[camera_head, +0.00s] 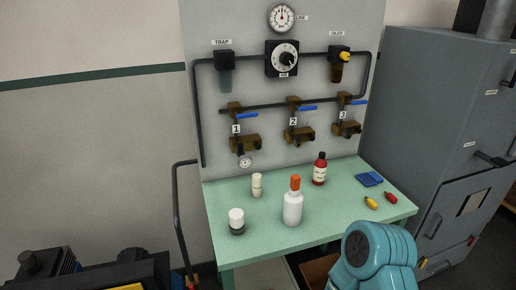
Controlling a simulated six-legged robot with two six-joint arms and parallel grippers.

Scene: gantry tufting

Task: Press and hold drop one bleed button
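Drop one (243,143), marked with a white "1" label (236,129), hangs at the left of the grey panel. It has brass-brown fittings and a blue lever (246,115) at its top. A small round pale disc (245,162) sits below its fittings. I cannot make out the bleed button itself at this size. Neither gripper shows in the head view. A teal rounded link of my own arm shows at the bottom right, in front of the table, with no fingers visible.
Drops two (299,136) and three (346,131) hang to the right. The green table (225,200) below holds a white bottle with orange cap (292,208), a dark red bottle (320,170), a white-topped jar (236,220) and small items. A grey cabinet (430,110) stands at the right.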

